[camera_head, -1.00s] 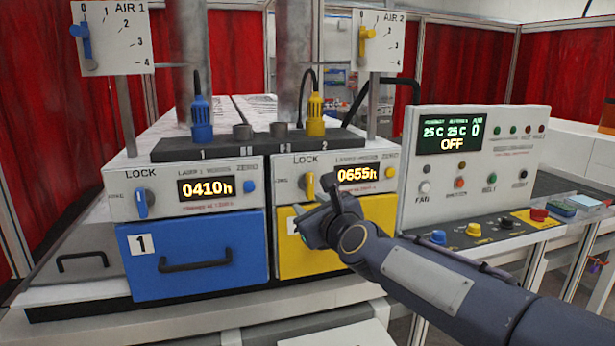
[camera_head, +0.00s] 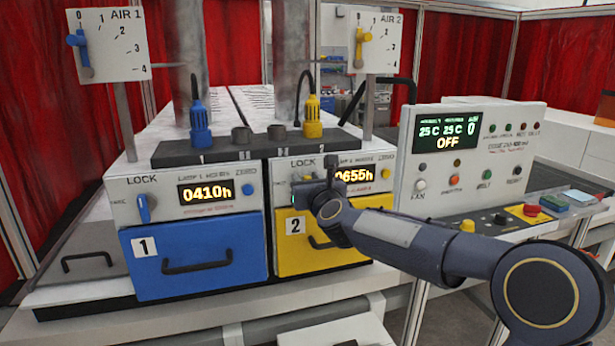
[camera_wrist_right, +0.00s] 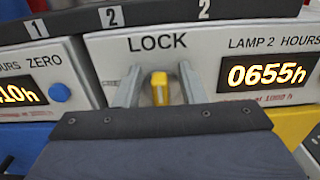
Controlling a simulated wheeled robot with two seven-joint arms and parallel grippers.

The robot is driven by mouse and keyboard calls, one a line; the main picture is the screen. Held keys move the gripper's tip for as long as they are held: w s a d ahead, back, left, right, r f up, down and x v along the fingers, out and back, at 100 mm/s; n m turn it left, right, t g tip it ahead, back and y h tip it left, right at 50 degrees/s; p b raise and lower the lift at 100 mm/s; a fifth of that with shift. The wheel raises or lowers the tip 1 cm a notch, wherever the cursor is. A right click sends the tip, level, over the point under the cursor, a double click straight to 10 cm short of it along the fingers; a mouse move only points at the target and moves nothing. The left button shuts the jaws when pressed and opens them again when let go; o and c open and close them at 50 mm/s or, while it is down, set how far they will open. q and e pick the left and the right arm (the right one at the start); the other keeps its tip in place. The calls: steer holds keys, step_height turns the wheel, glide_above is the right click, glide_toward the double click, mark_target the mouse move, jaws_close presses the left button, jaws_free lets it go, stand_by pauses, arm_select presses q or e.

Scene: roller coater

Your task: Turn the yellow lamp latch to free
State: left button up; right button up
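The yellow lamp latch (camera_wrist_right: 159,88) sits under the LOCK label on the lamp 2 panel (camera_wrist_right: 208,98). In the right wrist view it stands roughly upright between the two fingers of my right gripper (camera_wrist_right: 160,88). The fingers are open, one on each side of the latch, with a visible gap on both sides. In the head view my right gripper (camera_head: 304,192) is at the panel and mostly hides the latch. My left gripper is not in view.
The yellow drawer 2 (camera_head: 293,255) is just below my right gripper. Blue drawer 1 (camera_head: 190,285) and a blue latch (camera_head: 147,208) are to the left. A control box (camera_head: 465,190) with buttons stands to the right, behind my right arm.

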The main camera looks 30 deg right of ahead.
steer(key=shift+c, duration=0.3)
steer(key=c, duration=0.7)
steer(key=shift+f, duration=0.1)
jaws_close()
steer(key=shift+a+f+n, duration=0.15)
steer(key=shift+f+n, duration=0.05)
steer(key=shift+n, duration=0.1)
steer(key=n+b, duration=0.1)
steer(key=n, duration=0.4)
steer(key=a+f+n+b, duration=0.1)
steer(key=n, duration=0.5)
steer(key=a+f+n+b, duration=0.1)
steer(key=n, duration=0.5)
steer(key=shift+w+f, duration=0.15)
steer(key=shift+w, duration=0.1)
steer(key=shift+n, duration=0.3)
